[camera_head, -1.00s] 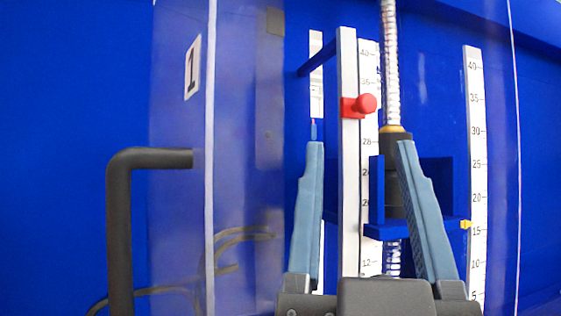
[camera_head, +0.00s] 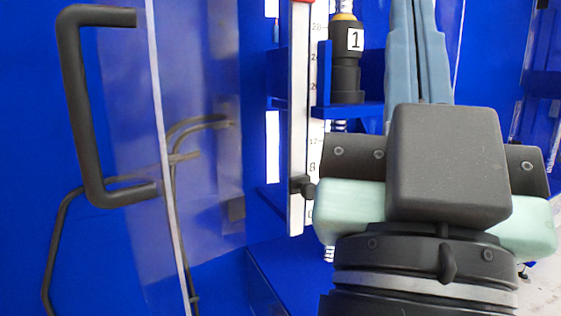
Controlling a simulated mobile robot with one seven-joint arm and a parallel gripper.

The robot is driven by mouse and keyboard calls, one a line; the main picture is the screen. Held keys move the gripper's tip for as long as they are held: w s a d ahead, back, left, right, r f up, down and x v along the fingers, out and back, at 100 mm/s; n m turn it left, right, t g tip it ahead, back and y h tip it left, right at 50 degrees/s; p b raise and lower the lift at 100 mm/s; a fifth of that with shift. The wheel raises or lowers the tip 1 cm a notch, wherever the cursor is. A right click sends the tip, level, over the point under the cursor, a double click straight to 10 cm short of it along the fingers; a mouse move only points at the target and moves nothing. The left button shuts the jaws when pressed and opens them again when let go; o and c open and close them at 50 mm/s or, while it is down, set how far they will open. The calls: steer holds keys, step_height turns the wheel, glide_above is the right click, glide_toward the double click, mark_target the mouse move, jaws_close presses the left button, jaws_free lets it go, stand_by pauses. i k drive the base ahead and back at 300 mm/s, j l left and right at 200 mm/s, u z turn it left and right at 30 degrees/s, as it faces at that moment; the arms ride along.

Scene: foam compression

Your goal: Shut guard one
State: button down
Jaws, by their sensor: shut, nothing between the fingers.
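Guard one is a clear panel (camera_head: 205,130) on the left side of the head camera view, with a pale vertical edge. Its black U-shaped handle (camera_head: 74,110) stands at the far left. The panel seems to stand swung out to the left, leaving the front of the rig uncovered, though its exact angle is hard to tell. My gripper (camera_head: 411,8) is at the right of the middle, its two blue-grey fingers together and empty, pointing up in the picture. It is well to the right of the handle and apart from it.
Behind lie a white scale post (camera_head: 299,120) with a dark knob (camera_head: 303,187) and a black cylinder (camera_head: 347,75) labelled 1 on a blue bracket (camera_head: 350,109). Blue wall (camera_head: 28,130) is bare at far left.

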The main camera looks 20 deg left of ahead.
mark_target(152, 280)
steer(key=k+j+z, duration=0.1)
steer(key=z, duration=0.35)
steer(key=k+z, duration=0.1)
steer(key=z, duration=0.4)
steer(key=k+j+z, duration=0.1)
steer(key=z, duration=0.35)
steer(key=k+j+u, duration=0.1)
steer(key=k, duration=0.2)
steer(key=u, duration=0.4)
steer(key=k+j+u, duration=0.1)
steer(key=u, duration=0.25)
steer(key=j+u, duration=0.15)
steer(key=u, duration=0.25)
steer(key=j+u, duration=0.1)
steer(key=u, duration=0.25)
